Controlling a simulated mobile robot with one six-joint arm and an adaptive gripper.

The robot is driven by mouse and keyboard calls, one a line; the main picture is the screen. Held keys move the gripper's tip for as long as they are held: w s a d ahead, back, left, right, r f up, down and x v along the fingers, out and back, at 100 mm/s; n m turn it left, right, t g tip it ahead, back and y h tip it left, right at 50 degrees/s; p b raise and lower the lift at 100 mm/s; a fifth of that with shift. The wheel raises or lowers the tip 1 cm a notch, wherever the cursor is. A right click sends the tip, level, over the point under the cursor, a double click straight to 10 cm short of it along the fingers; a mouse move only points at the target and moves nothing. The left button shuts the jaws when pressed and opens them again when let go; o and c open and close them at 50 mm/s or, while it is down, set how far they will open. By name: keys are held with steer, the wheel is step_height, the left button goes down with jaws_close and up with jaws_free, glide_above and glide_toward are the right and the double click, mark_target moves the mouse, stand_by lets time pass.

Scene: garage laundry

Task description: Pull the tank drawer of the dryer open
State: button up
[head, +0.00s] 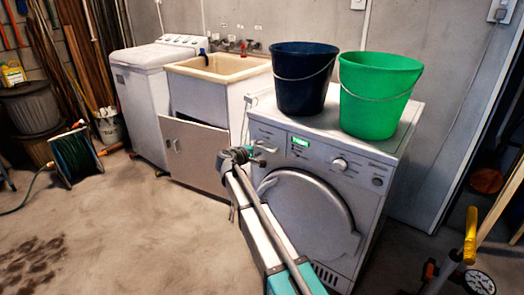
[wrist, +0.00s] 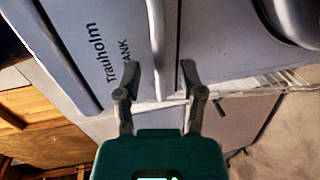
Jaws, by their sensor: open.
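The dryer (head: 375,205) is a pale grey front-loader with a round door. Its tank drawer is at the upper left of the front, largely hidden in the head view behind my gripper (head: 260,155). In the wrist view the drawer front (wrist: 80,45) carries the words "Trauholm" and "TANK". A light bar handle (wrist: 156,35) runs down the picture beside the label. My gripper (wrist: 158,72) is open, one finger on each side of the handle's line. I cannot tell whether the fingers touch it. The drawer looks about flush with the dryer front.
A dark blue bucket (head: 302,80) and a green bucket (head: 378,95) stand on the dryer. A sink cabinet (head: 196,150) and a white washer (head: 145,100) stand to its left. A yellow-handled tool (head: 470,236) is at the right. The floor (head: 130,230) at front left is mostly clear.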

steer(key=shift+x, duration=1.25)
steer(key=shift+c, duration=0.3)
jaws_close()
